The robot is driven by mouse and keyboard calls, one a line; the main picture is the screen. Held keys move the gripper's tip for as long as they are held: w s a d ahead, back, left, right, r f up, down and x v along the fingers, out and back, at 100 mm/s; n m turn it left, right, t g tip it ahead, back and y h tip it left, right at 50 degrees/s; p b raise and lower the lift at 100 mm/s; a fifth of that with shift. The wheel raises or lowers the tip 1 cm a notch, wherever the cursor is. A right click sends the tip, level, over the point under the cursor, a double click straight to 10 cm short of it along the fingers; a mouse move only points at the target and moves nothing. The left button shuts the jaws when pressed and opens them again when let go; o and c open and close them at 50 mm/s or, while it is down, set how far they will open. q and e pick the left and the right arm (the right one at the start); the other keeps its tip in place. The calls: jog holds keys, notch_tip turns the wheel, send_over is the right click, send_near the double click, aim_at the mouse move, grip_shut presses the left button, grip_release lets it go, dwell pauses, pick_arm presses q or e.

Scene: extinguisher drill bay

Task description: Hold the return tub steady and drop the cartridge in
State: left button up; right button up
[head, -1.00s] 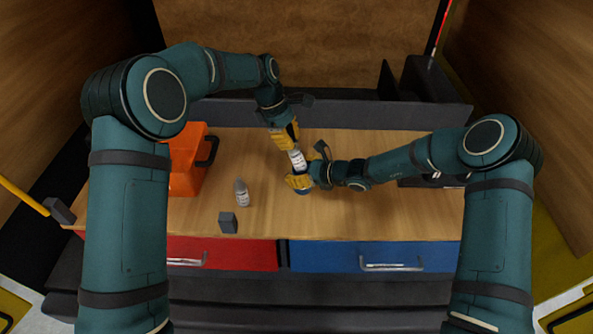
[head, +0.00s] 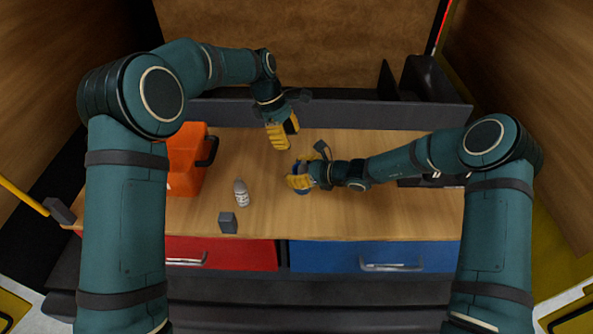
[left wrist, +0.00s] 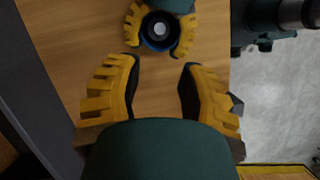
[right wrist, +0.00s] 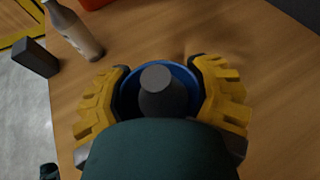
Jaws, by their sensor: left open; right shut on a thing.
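The blue return tub (right wrist: 187,74) stands on the wooden bench, and its rim also shows in the left wrist view (left wrist: 149,41). My right gripper (head: 299,179) is shut on the tub, one yellow finger on each side in the right wrist view (right wrist: 160,68). The cartridge (right wrist: 158,80) stands inside the tub, its round grey top showing; the left wrist view shows it end-on (left wrist: 160,30). My left gripper (head: 285,142) is open and empty, behind and above the tub, with its fingers apart in the left wrist view (left wrist: 161,68). The fingers mostly hide the tub in the head view.
A white bottle (head: 241,193) and a dark grey block (head: 228,222) stand left of the tub. An orange case (head: 187,165) sits at the bench's left. A red drawer (head: 225,254) and a blue drawer (head: 340,257) are below the front edge. Bench behind the bottle is clear.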

jog(key=shift+s+f, duration=0.1)
jog(key=shift+f, duration=0.15)
pick_arm(q)
jog(key=v, duration=1)
jog(key=shift+r, duration=0.15)
pick_arm(e)
jog(key=o, duration=1.5)
jog(key=shift+r, duration=0.1)
jog(key=v, duration=1.2)
pick_arm(q)
jog(key=shift+s, duration=0.1)
